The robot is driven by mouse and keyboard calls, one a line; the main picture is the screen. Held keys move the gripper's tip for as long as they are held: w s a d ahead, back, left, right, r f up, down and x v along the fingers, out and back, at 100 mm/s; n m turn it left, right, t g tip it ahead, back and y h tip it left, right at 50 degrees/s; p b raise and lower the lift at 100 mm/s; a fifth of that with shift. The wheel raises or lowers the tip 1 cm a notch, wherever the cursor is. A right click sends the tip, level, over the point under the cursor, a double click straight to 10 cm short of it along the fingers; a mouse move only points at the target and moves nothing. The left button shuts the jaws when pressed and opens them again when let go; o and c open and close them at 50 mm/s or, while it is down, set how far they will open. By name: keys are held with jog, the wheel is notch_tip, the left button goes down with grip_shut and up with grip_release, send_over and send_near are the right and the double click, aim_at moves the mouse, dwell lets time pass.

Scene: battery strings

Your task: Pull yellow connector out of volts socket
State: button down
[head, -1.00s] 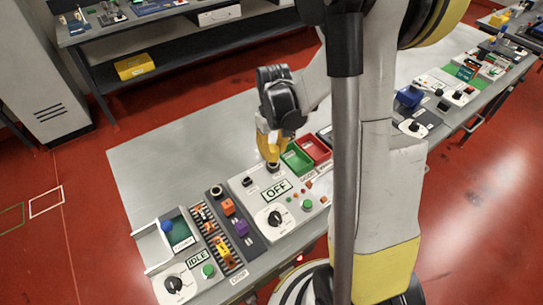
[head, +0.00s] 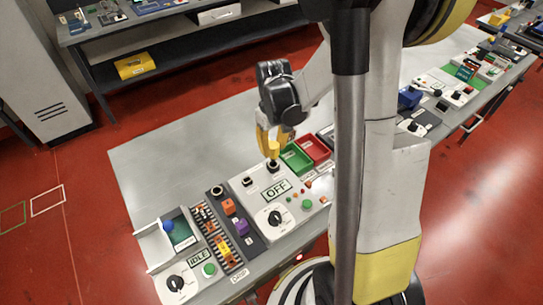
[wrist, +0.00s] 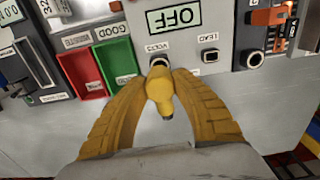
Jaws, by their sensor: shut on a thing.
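The yellow connector (wrist: 160,88) sits between the fingertips of my gripper (wrist: 160,84) in the wrist view, and the gripper is shut on it. Its dark end points toward the camera. The dark ring of the volts socket (wrist: 158,62) shows just beyond the connector, below the VOLTS label. In the head view, my yellow gripper (head: 272,154) is directly above the volts socket (head: 273,166). There the connector cannot be told from the yellow fingers. I cannot tell whether its far end is still inside the socket.
The panel has an OFF display (wrist: 173,17) and a lead socket (wrist: 210,56) beside the volts socket. A green tray (wrist: 118,62) and a red tray (wrist: 84,74) are close by. Bare grey tabletop (head: 180,150) lies behind the panel.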

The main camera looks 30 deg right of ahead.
jog(key=shift+r+p, duration=1.2)
jog(key=shift+r, duration=0.8)
